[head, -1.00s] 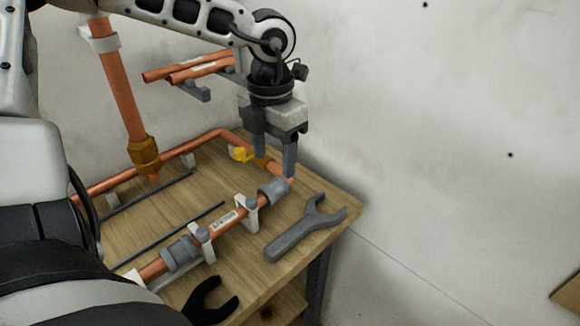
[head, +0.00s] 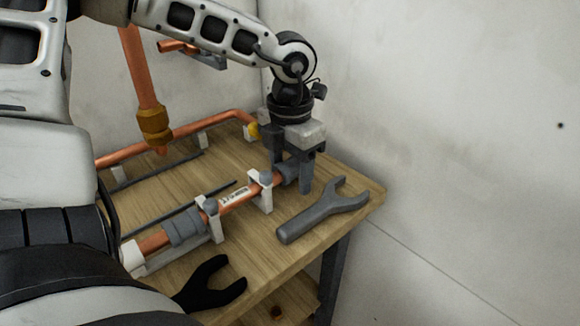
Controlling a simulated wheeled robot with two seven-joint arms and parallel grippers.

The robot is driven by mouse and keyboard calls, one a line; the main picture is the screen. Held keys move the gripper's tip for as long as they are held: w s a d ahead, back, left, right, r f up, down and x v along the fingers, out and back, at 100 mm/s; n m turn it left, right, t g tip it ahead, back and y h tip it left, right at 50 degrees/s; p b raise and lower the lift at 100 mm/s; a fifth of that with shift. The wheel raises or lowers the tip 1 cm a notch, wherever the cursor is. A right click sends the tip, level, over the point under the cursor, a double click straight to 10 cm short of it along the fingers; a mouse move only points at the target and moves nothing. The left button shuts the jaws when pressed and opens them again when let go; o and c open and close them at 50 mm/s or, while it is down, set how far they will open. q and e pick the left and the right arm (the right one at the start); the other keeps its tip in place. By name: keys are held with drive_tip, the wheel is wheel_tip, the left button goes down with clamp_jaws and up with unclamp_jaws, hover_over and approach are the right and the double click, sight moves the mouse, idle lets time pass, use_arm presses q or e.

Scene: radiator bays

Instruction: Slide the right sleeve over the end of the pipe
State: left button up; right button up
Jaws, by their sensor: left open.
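The copper pipe (head: 236,197) with a white label lies in white clips with grey knobs along the bench. The right sleeve (head: 285,172), a grey cylinder, is around the right end of this pipe. A second grey sleeve (head: 183,226) is around its left part. My left gripper (head: 292,170) points down at the right sleeve, open, with one finger in front of the sleeve's right end. The other finger is behind it. Contact cannot be told. The fingers hide the sleeve's right end and the pipe beyond. My right gripper is not in view.
A grey wrench (head: 322,210) lies on the wooden bench (head: 262,238) right of the pipe. A black forked tool (head: 215,284) is at the front. A bent copper pipe (head: 186,136) runs behind, with a yellow part (head: 254,131). An upright pipe (head: 143,75) with a brass fitting stands at the left.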

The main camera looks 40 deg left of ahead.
sight(281, 166)
use_arm(q)
drive_tip(key=c, duration=0.8)
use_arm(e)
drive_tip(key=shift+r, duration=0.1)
use_arm(q)
drive_tip(key=shift+s+a, duration=0.1)
drive_tip(key=shift+s, duration=1.05)
drive_tip(key=shift+c, duration=0.2)
drive_tip(key=o, duration=0.8)
drive_tip(key=shift+s, duration=0.1)
drive_tip(key=shift+o, duration=0.2)
drive_tip(key=shift+w+r+p, duration=0.2)
drive_tip(key=shift+r+p, duration=1.7)
drive_tip(key=shift+r, duration=1.7)
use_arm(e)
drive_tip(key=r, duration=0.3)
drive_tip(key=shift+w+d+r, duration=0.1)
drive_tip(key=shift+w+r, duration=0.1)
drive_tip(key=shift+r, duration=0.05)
use_arm(q)
drive_tip(key=shift+f, duration=0.1)
